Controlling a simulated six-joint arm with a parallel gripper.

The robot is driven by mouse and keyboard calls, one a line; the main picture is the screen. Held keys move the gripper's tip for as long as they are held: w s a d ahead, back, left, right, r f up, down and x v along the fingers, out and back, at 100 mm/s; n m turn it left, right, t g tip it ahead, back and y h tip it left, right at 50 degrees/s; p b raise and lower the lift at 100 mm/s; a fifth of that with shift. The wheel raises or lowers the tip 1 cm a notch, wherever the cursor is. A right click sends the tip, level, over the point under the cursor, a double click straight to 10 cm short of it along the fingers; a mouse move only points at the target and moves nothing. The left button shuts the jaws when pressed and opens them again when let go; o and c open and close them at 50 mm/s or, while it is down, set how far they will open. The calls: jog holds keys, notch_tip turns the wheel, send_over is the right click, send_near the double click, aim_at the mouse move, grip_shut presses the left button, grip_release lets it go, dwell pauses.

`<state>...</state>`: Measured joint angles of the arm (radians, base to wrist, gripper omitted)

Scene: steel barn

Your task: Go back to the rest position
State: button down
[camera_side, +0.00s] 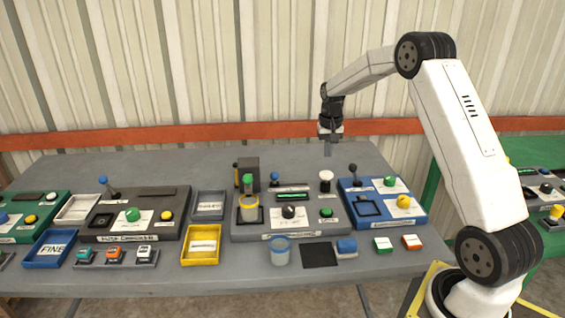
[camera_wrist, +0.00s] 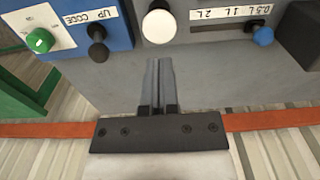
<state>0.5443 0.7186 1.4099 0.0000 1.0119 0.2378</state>
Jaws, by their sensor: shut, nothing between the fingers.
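My gripper (camera_side: 327,150) is raised above the back part of the grey table (camera_side: 150,163), near the corrugated wall, with its fingers pointing down. In the wrist view the two fingers of my gripper (camera_wrist: 158,65) lie side by side, shut and empty. The gripper touches nothing. In the side view it hangs behind the grey panel (camera_side: 240,226) with a black knob (camera_side: 289,211) and a white-topped knob (camera_side: 325,176).
A blue panel (camera_side: 350,212) with a black-balled lever (camera_side: 352,168) stands right of the grey panel. The back strip of table is bare. An orange rail (camera_side: 180,137) crosses the wall.

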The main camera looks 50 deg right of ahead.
jog(key=s+a+n+t, duration=0.1)
jog(key=s+a+n, duration=0.3)
jog(key=s+a, duration=0.5)
jog(key=s+a+f+n+t, duration=0.1)
jog(key=s+a+n, duration=0.4)
jog(key=a, duration=1.3)
jog(key=s, duration=0.3)
jog(key=shift+s+a+t, duration=0.3)
jog(key=shift+s+a, duration=0.1)
